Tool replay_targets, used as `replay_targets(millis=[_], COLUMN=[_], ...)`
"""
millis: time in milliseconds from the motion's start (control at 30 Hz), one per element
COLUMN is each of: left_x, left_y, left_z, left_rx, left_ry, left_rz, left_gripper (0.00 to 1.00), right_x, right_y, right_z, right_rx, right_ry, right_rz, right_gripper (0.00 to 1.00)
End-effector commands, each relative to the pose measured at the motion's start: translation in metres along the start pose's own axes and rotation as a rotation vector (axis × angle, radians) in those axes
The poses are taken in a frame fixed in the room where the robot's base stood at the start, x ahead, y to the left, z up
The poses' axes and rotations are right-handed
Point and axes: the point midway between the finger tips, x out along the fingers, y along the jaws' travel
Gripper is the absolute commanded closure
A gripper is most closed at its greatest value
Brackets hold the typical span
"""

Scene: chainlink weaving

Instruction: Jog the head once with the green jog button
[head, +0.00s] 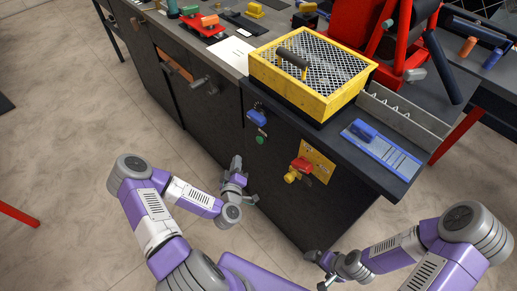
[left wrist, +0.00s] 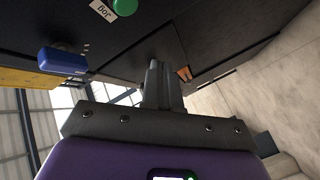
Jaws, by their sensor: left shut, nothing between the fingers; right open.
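The green jog button (head: 260,139) is on the dark front face of the bench, just below a blue box-like control (head: 257,118). In the left wrist view the round green button (left wrist: 125,6) is at the top edge, partly cut off, beside a white label reading JOG (left wrist: 102,9). My left gripper (head: 237,160) is shut and empty, below and left of the button in the head view and apart from it. Its closed fingers also show in the left wrist view (left wrist: 161,66). My right gripper (head: 314,270) is open and empty, low near the bench's right end.
A red and yellow control (head: 300,164) on a yellow plate (head: 319,166) sits right of the button. On the bench top are a yellow mesh-topped box (head: 287,92), a grey divided tray (head: 405,112) and a blue slotted plate (head: 384,151). The floor before the bench is clear.

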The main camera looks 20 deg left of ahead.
Motion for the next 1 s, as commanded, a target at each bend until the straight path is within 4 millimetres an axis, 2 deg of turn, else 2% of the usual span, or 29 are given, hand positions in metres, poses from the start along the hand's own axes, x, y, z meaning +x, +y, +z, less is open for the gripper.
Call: replay_targets(millis=[33, 167, 567, 1000], left_x=[0.001, 0.001, 0.006, 0.048], left_y=[-0.005, -0.006, -0.002, 0.027], left_z=[-0.005, -0.013, -0.009, 0.018], left_rx=[-0.007, -0.012, -0.011, -0.011], left_ry=[0.032, 0.063, 0.059, 0.057], left_rz=[-0.006, -0.009, -0.007, -0.007], left_gripper=[1.0, 1.0, 1.0, 1.0], right_x=[0.004, 0.003, 0.003, 0.008], right_y=[0.001, 0.001, 0.001, 0.003], right_z=[0.0, 0.0, 0.0, -0.001], right_rx=[0.0, 0.0, 0.0, 0.0], right_ry=[0.001, 0.001, 0.001, 0.0], right_rz=[0.0, 0.0, 0.0, 0.0], right_gripper=[0.0, 0.0, 0.0, 0.0])
